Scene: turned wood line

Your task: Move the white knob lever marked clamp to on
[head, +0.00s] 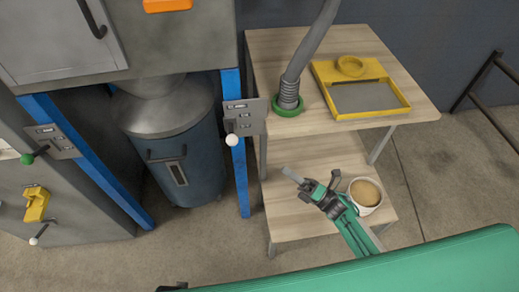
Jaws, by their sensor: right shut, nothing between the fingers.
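One white knob lever (232,140) hangs from a small grey label panel (245,116) on the blue post. Another white knob lever (36,239) is at the lower left, on the grey cabinet front. The labels are too small to read, so I cannot tell which lever is marked clamp. My right gripper (293,174) is shut and empty. It appears over the lower shelf, to the right of and below the knob on the post, apart from it. My left gripper is not in view.
A green knob lever (27,158) and a yellow handle (37,204) are on the left cabinet. A blue drum (188,165) stands between blue posts. A wooden table (275,45) holds a hose (310,50) and yellow tray (399,97). A bowl (366,193) sits by my right gripper.

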